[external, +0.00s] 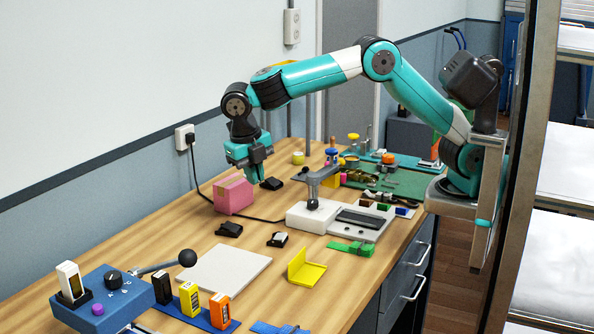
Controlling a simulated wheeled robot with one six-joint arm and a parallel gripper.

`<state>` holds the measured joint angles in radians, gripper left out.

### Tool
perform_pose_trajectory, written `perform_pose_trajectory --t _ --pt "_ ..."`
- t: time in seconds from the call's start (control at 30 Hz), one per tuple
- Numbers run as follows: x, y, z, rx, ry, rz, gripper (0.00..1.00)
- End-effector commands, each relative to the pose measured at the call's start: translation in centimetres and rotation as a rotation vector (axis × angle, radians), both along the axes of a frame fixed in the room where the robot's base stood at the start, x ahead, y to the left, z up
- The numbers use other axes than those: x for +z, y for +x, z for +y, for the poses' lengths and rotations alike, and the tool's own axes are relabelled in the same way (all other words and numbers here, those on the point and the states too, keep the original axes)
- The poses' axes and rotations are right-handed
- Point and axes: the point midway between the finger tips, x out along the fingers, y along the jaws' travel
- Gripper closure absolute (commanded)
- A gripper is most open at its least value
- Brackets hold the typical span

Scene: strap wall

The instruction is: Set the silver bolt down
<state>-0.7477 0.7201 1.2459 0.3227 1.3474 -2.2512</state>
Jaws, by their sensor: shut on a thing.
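My gripper (257,178) points down above the back part of the wooden bench, just right of and partly behind a pink box (233,194). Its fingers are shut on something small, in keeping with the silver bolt. The bolt itself is too small and too hidden by the fingers to make out. I cannot tell how far the fingertips are above the bench.
A white device with a lever (313,214) stands to the right. A white board (222,272), a yellow hinged piece (305,267) and a blue switch box (103,302) are nearer. A black cable crosses the bench.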

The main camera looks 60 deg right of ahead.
Motion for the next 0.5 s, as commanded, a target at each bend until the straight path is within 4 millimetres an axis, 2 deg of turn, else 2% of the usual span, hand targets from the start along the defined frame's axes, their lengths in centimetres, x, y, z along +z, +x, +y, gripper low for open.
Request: perform_pose_trajectory --t 0.03,0.2,0.3,0.4,0.5 --pt "-0.1 -2.3 2.4 0.068 0.001 -0.001 1.00" --pt "-0.1 -9.2 8.2 0.258 0.000 0.000 1.00" --pt "-0.1 -12.6 10.3 0.343 0.000 0.000 1.00" --pt "-0.1 -15.0 11.7 0.403 0.000 0.000 1.00" --pt "-0.1 -16.5 12.4 0.437 0.000 0.000 1.00"
